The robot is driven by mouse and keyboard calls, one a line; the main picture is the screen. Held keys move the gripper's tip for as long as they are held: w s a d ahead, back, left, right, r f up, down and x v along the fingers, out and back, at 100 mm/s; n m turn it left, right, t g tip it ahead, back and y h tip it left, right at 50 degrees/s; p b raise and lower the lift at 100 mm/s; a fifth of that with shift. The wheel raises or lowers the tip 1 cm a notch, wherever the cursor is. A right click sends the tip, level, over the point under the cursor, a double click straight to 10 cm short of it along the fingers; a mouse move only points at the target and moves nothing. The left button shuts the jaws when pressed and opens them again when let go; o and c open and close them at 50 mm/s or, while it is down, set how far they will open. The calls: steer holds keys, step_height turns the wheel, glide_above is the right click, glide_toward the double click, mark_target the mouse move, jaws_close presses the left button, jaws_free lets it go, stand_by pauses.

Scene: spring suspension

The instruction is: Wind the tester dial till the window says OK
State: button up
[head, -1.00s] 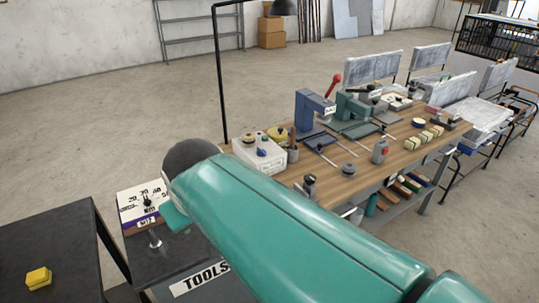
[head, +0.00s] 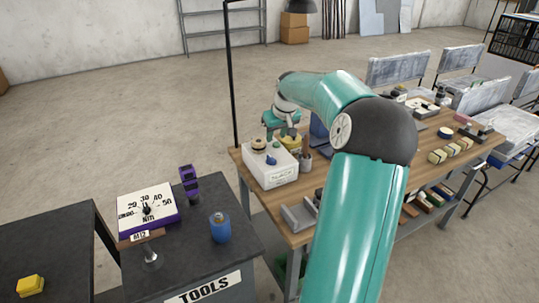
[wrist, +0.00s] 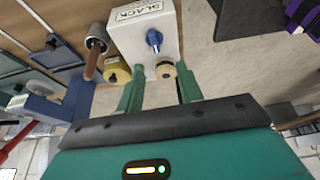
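The tester appears to be the white box (head: 262,172) on the wooden bench; its front window (head: 283,177) reads SLACK. The box shows in the wrist view (wrist: 168,22) with its window (wrist: 138,9). A blue pointed knob (head: 272,160) is on the box, also in the wrist view (wrist: 154,38). A round cream and tan knob (head: 258,145) sits at the box's far end; it shows in the wrist view (wrist: 166,70) between my fingertips in the picture. My gripper (wrist: 160,72) is open, above the box's far end; I cannot tell whether it touches the knob.
A yellow round part (wrist: 117,72) and a grey cup with a wooden handle (wrist: 96,42) are close to the box. A black lamp post (head: 232,80) rises behind the bench. A torque gauge (head: 148,208), purple tool (head: 188,182) and blue canister (head: 219,228) stand on the dark cart.

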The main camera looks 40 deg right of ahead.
mark_target(272, 158)
steer(key=x, duration=0.4)
steer(key=d+x, duration=0.1)
steer(key=x, duration=0.9)
steer(key=shift+s+d+f, duration=0.1)
steer(key=shift+d+f, duration=0.05)
jaws_close()
